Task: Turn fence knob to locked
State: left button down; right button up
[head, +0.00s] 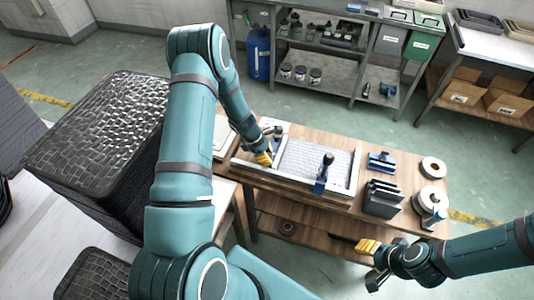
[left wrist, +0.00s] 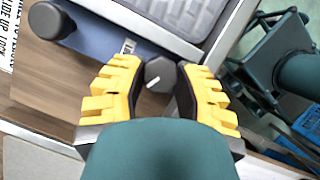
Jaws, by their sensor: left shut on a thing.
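The fence knob (left wrist: 160,73) is a dark faceted knob with a short white pointer line, which slants toward the lower left in the left wrist view. My left gripper (left wrist: 155,88) has its two yellow fingers on either side of the knob and is shut on it. In the head view my left gripper (head: 264,158) is at the left end of the tray fixture (head: 357,172), and the knob is hidden there. My right gripper (head: 367,247) is away from the knob, near the table's front right; its finger gap is unclear.
A dark round-topped post (left wrist: 50,20) stands near the left gripper. Dark holders (head: 382,198) and white rolls (head: 433,168) occupy the table's right side. A stack of black woven trays (head: 95,130) stands left.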

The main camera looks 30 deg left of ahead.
pick_arm(q)
jog(key=m+g, duration=0.1)
jog(key=m, duration=0.1)
jog(key=shift+f+m+b, duration=0.1)
jog(key=shift+m+b, duration=0.2)
jog(key=shift+m, duration=0.1)
jog(key=m+g+b, duration=0.1)
jog(key=m, duration=0.1)
jog(key=shift+w+m, duration=0.15)
jog(key=shift+m, duration=0.25)
jog(key=m+g+b, duration=0.1)
jog(key=m+b, duration=0.1)
jog(key=m, duration=0.2)
jog(key=shift+g, duration=0.3)
jog(key=shift+m+g+b, duration=0.55)
jog(key=shift+m+g, duration=0.05)
jog(key=shift+m, duration=0.9)
jog(key=c, duration=0.6)
grip_release()
jog(key=shift+w, duration=0.1)
